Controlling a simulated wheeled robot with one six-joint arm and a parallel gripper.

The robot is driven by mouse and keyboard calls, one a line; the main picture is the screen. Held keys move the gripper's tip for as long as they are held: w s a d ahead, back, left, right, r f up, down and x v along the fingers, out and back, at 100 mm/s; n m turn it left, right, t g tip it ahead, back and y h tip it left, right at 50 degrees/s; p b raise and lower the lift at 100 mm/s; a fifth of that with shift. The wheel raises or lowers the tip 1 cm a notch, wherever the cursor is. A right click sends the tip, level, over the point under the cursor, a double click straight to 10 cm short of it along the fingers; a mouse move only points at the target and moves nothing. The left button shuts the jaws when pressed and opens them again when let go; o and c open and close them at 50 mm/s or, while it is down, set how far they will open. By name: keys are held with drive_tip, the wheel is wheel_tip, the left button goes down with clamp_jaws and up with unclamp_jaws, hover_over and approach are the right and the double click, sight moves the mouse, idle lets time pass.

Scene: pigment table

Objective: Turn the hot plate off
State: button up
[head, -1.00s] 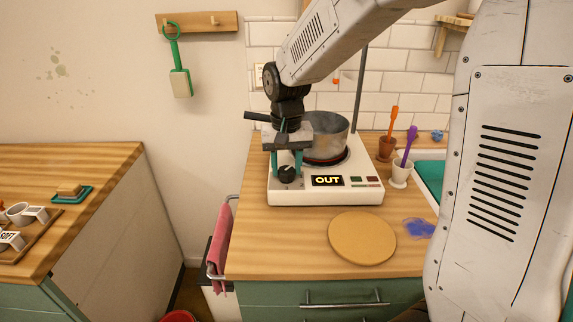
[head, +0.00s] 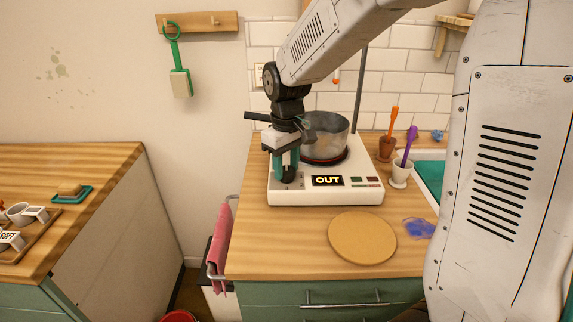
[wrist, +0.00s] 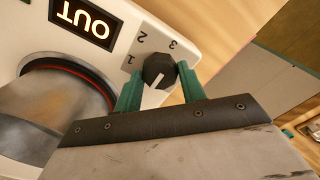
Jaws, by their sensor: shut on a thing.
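The white hot plate (head: 311,196) stands on the wooden counter, with a metal pot (head: 326,135) on its round burner. A thin red glow rings the burner under the pot. The lit display (head: 327,181) reads "OUT". My gripper (head: 286,176) is over the front left of the hot plate, shut on the black knob (wrist: 159,71). In the wrist view the teal fingers sit on both sides of the knob. The knob's white pointer line shows there, as do the numbers 1, 2 and 3 beside it. The pointer is aimed away from these numbers.
A round wooden board (head: 362,238) lies in front of the hot plate. A pink towel (head: 219,245) hangs at the counter's left side.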

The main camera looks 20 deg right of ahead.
sight(287, 169)
idle(0.4)
drive_tip(key=o, duration=1)
wheel_tip(287, 169, up, 8)
drive_tip(key=shift+f, duration=0.1)
drive_tip(key=s+d+m, duration=0.1)
drive_tip(key=s, duration=0.8)
drive_tip(key=s+d+r+m+t, duration=0.1)
drive_tip(key=s+m, duration=0.1)
drive_tip(key=s, duration=0.7)
drive_tip(key=s+d+m, duration=0.1)
drive_tip(key=s, duration=0.8)
drive_tip(key=shift+r+m, duration=0.15)
drive_tip(key=shift+m, duration=0.15)
